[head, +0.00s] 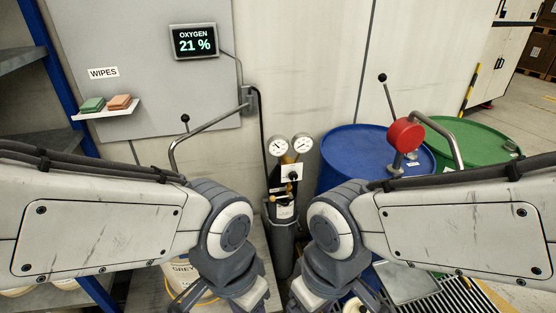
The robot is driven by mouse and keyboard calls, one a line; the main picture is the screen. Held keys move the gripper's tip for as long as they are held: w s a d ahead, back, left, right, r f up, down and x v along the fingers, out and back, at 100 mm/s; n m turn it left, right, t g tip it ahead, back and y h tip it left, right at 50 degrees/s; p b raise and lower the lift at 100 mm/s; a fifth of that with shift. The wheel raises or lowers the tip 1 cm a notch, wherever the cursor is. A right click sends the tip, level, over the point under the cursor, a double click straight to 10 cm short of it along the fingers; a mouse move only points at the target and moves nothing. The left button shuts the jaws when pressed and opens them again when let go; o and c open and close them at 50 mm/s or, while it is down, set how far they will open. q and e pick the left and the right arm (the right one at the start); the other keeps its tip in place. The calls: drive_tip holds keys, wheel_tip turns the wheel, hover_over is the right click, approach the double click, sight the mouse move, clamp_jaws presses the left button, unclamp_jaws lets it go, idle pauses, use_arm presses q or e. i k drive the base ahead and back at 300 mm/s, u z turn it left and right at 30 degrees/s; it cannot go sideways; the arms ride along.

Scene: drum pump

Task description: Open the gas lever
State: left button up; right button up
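A dark gas cylinder (284,240) stands upright between my two arms, against the wall. On top of it is a brass fitting with two round white gauges, one on the left (279,147) and one on the right (303,143). A white plate with a small black knob (293,176) sits below the gauges. A small brass piece (276,198) sticks out to the left on the cylinder's neck. I cannot tell which part is the gas lever, nor its setting.
A blue drum (350,155) with a red-headed pump (405,135) stands right of the cylinder, a green drum (475,145) beyond it. A bent metal pipe (205,128) with a black-knobbed rod is at left. The wall monitor (194,41) reads oxygen 21 %.

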sight(272, 198)
drive_tip(key=k, duration=1.25)
drive_tip(key=u, duration=0.65)
drive_tip(key=i, duration=1.4)
drive_tip(key=z, duration=0.55)
drive_tip(key=i, duration=0.5)
drive_tip(key=z, duration=0.4)
